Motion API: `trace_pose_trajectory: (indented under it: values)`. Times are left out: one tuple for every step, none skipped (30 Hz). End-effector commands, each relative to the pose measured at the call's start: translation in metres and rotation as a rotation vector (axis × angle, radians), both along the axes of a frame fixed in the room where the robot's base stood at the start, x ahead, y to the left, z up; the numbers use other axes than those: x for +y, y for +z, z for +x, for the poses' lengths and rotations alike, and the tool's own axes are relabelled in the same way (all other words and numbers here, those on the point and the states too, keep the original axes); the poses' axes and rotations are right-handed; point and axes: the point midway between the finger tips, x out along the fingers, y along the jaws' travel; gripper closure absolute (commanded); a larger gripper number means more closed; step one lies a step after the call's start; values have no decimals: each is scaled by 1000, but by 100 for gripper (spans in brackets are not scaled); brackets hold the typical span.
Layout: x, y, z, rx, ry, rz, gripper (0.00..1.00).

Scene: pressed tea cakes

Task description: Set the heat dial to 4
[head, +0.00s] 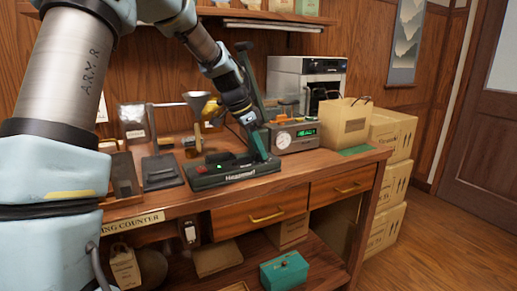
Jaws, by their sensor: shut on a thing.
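The black sealer-like device (232,173) with white lettering lies on the counter, with a small red spot at its left end. Its long dark green arm (244,62) stands raised and tilted. My gripper (258,141) points down at the right end of this device. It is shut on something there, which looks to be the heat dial. The dial, its marks and its setting are hidden from this view. The grey unit (295,138) just to the right has a white round face and a lit green display; it is apart from my grip.
The wooden counter (330,170) carries a brass funnel (198,101) and dark trays at the left. A paper bag (345,122) stands at the right on a green mat. Cartons (385,200) are stacked beyond the counter's right end. A shelf hangs above.

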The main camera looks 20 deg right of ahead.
Motion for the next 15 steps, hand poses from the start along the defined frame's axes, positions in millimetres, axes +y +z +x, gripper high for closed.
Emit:
trace_pose_trajectory:
  values:
    - [0, -1, 0, 0, 1, 0, 100]
    - [0, -1, 0, 0, 1, 0, 100]
    - [0, -1, 0, 0, 1, 1, 100]
    - [0, -1, 0, 0, 1, 1, 100]
    - [0, -1, 0, 0, 1, 1, 52]
    - [0, -1, 0, 0, 1, 1, 47]
    - [0, -1, 0, 0, 1, 1, 44]
    - [0, -1, 0, 0, 1, 1, 41]
    - [0, -1, 0, 0, 1, 1, 36]
    - [0, -1, 0, 0, 1, 1, 33]
    - [0, -1, 0, 0, 1, 1, 29]
    - [0, -1, 0, 0, 1, 1, 25]
    - [0, -1, 0, 0, 1, 1, 24]
    - [0, -1, 0, 0, 1, 1, 24]
    - [0, -1, 0, 0, 1, 1, 24]
